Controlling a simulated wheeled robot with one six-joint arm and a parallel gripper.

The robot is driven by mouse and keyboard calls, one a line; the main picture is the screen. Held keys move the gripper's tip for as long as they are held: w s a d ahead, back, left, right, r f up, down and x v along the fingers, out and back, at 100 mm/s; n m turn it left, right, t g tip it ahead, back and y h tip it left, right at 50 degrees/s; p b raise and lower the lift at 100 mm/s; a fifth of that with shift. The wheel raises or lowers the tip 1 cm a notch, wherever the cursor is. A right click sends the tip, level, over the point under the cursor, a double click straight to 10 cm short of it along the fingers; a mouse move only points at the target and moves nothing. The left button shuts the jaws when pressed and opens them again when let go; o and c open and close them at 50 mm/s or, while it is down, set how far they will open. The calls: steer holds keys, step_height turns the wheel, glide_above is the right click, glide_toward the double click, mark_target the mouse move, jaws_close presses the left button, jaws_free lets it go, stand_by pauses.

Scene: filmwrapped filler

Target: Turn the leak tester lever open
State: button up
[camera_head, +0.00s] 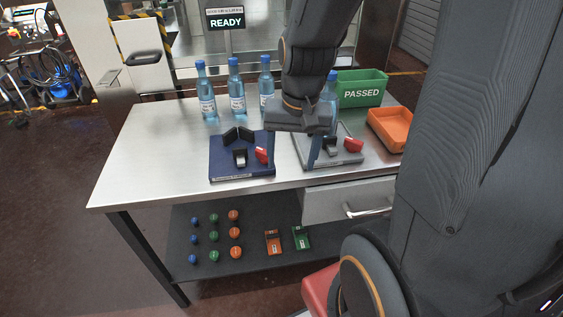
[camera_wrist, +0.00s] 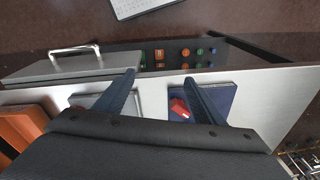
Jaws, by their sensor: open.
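Two bench fixtures stand side by side; their labels are too small to read, so I cannot tell which is the leak tester. The left one has a dark blue base (camera_head: 240,171), black blocks and a red lever (camera_head: 262,155). The right one has a grey base (camera_head: 348,158) and a red lever (camera_head: 353,145). My gripper (camera_head: 292,158) is open, pointing down between the two fixtures. In the wrist view my gripper (camera_wrist: 160,76) spans the gap between the grey base (camera_wrist: 88,100) and the blue base (camera_wrist: 222,94). One red lever (camera_wrist: 180,108) shows beside the right finger, apparently untouched.
Several blue bottles (camera_head: 206,92) stand along the back of the metal table (camera_head: 135,140). A green PASSED bin (camera_head: 361,88) and orange tray (camera_head: 390,128) are at the right. A drawer (camera_head: 335,203) and shelf (camera_head: 190,268) lie below. The table's left end is clear.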

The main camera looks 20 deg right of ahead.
steer(key=a+n, duration=0.1)
steer(key=s+a+n, duration=0.2)
steer(key=n, duration=0.1)
steer(key=shift+a+r+p, duration=0.1)
steer(key=shift+a+p, duration=0.2)
steer(key=shift+p, duration=0.1)
steer(key=shift+s+a+n, duration=0.15)
steer(key=shift+a+n, duration=0.15)
steer(key=shift+n, duration=0.2)
stand_by(0.5)
